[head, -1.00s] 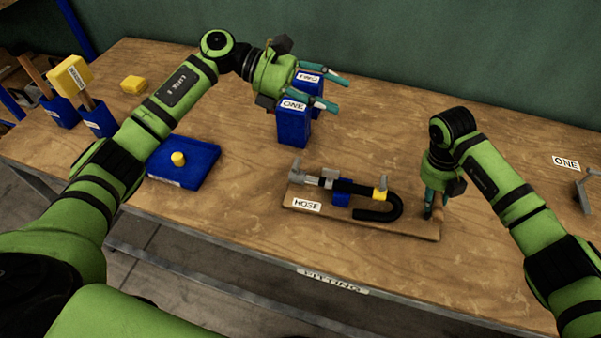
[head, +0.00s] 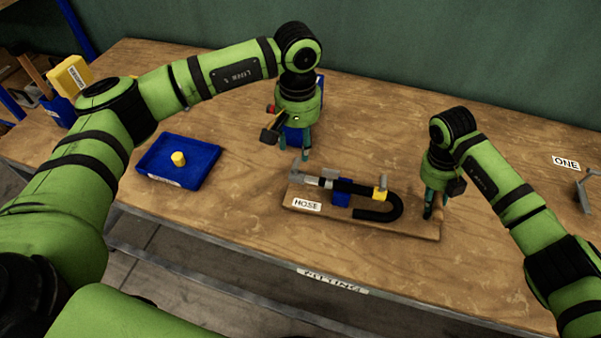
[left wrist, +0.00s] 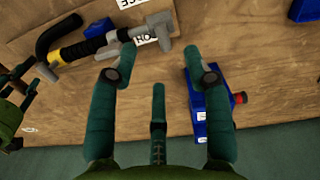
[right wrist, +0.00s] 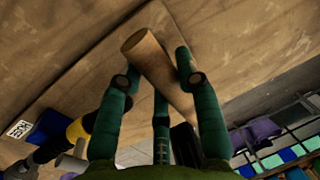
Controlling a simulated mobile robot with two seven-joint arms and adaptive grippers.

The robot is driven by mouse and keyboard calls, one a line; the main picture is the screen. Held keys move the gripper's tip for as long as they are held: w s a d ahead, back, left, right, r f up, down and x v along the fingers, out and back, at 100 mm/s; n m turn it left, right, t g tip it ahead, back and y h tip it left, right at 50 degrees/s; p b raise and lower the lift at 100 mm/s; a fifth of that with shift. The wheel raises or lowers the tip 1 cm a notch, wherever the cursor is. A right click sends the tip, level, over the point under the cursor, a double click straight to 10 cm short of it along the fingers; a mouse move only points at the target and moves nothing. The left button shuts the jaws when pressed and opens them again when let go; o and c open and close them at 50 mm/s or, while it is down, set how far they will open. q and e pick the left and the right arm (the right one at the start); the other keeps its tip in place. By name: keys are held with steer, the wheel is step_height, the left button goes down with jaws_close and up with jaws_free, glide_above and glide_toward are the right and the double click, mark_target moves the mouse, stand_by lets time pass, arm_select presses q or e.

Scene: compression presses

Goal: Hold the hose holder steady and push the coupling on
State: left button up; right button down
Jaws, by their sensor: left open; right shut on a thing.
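The hose holder (head: 410,228) is a brown board labelled HOSE in the head view. On it lies a black bent hose (head: 388,214) with a yellow band and a blue clamp. Grey metal fittings, apparently including the coupling (head: 311,181), are at its left end; I cannot tell how they join. They also show in the left wrist view (left wrist: 150,30). My right gripper (head: 430,208) is shut on a round wooden post (right wrist: 158,62) at the board's right end. My left gripper (head: 293,155) is open, empty and fingers-down, just behind the fittings.
A blue bin (head: 293,136) stands behind my left gripper, partly hidden; a red-tipped thing is beside it in the left wrist view (left wrist: 240,98). A blue tray (head: 205,160) with a yellow piece (head: 178,158) lies left. The table between tray and holder is clear.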

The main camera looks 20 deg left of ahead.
mark_target(298, 164)
arm_select(q)
steer(key=shift+f, duration=4)
jaws_close()
steer(key=shift+s, duration=0.1)
